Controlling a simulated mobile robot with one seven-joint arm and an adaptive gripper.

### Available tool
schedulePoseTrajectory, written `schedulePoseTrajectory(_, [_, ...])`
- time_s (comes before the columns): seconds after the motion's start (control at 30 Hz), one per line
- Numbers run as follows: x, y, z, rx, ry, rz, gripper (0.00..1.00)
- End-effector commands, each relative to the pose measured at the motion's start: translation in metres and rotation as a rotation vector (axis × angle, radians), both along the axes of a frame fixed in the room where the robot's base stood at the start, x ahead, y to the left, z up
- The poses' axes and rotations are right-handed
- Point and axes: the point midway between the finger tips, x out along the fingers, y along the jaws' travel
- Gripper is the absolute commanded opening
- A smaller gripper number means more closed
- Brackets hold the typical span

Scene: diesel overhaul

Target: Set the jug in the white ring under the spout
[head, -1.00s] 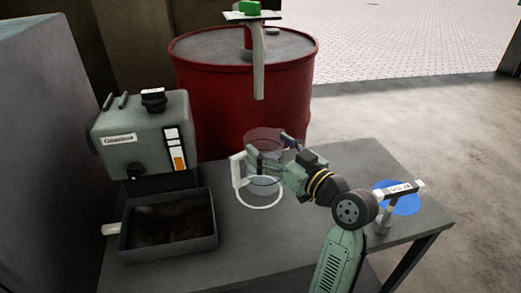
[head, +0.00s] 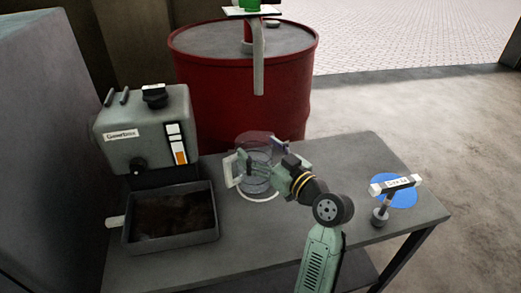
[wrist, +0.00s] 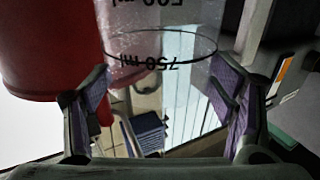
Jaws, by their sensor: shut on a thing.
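The clear jug (head: 255,145), with a pale handle (head: 231,172) on its left, stands upright over the table. My gripper (head: 258,163) is shut around its body, one finger on each side. In the wrist view, the jug's wall (wrist: 160,45) with black ml markings lies between the two fingers. The white ring (head: 264,199) lies on the table and shows at the jug's base; its far part is hidden. I cannot tell whether the jug's bottom touches the table. The pale spout (head: 259,70) hangs down from the drum's top, above and behind the jug.
The red drum (head: 230,95) stands behind the table (head: 350,165). A grey gearbox (head: 145,135) and a dark tray (head: 135,232) are at left. A T-shaped tool (head: 390,195) stands at right by a blue disc (head: 404,192). The table's front middle is clear.

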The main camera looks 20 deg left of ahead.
Motion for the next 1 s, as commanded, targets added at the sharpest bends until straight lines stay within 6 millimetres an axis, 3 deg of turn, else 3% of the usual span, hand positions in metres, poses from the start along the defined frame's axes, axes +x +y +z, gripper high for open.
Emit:
schedulePoseTrajectory(0.03, [0.0, 0.0, -0.001, 0.003, -0.003, 0.0, 0.16])
schedulePoseTrajectory(0.07, [0.0, 0.0, -0.001, 0.0, 0.0, 0.0, 0.79])
schedulePoseTrajectory(0.33, [0.0, 0.0, -0.001, 0.0, 0.0, 0.0, 0.97])
schedulePoseTrajectory(0.77, [0.0, 0.0, 0.006, 0.0, 0.0, 0.0, 0.97])
schedulePoseTrajectory(1.0, [-0.022, -0.04, -0.003, 0.0, -0.002, -0.005, 0.97])
